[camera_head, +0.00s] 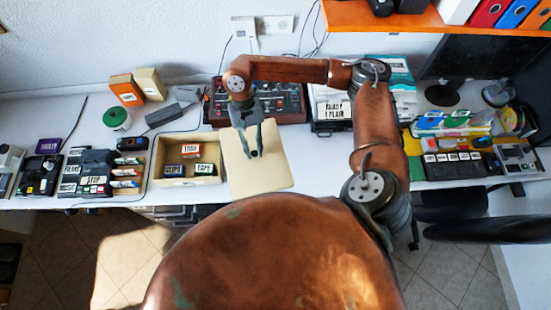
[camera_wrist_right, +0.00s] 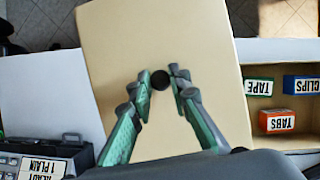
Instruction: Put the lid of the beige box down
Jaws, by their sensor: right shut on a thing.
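The beige lid (camera_head: 268,176) is a flat, pale, roughly square plate with a black knob at its middle. It is just right of the open beige box (camera_head: 187,182), turned slightly against it. My right gripper (camera_head: 252,153) is shut on the knob from above. The right wrist view shows its two fingertips (camera_wrist_right: 160,78) at either side of the knob, with the lid (camera_wrist_right: 150,30) below. I cannot tell whether the lid touches the desk. The box holds small labelled cartons: TAPE (camera_wrist_right: 259,86), CLIPS (camera_wrist_right: 303,85) and TABS (camera_wrist_right: 278,121). My left gripper is not in view.
Behind the lid stands a dark red device with knobs (camera_head: 285,100). A black machine with a white label (camera_head: 333,112) is at its right. Bare white desk (camera_head: 315,165) lies right of the lid. The desk's front edge is close to the lid's near side.

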